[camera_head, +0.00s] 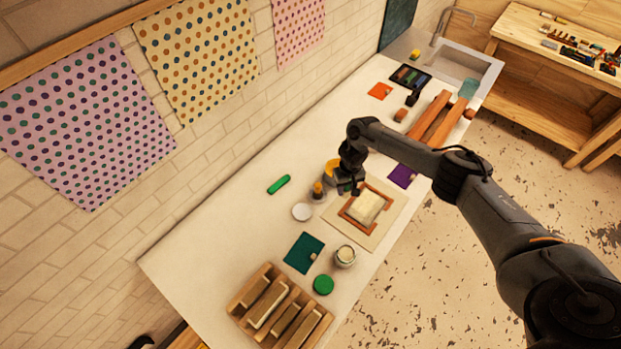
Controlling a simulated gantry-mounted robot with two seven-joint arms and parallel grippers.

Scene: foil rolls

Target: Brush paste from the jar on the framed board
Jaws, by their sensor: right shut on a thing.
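The framed board (346,222) lies on the white table, with a brown frame around a pale cream middle. An open glass jar (345,257) with pale contents stands to the front left of it. My right gripper (350,188) points down near the board's upper left corner. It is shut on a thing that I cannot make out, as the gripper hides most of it. No brush shows clearly. My left gripper is not in view.
A small orange-topped bottle (318,189) and a yellow thing (331,169) stand close to my right gripper. The table's left part is mostly clear.

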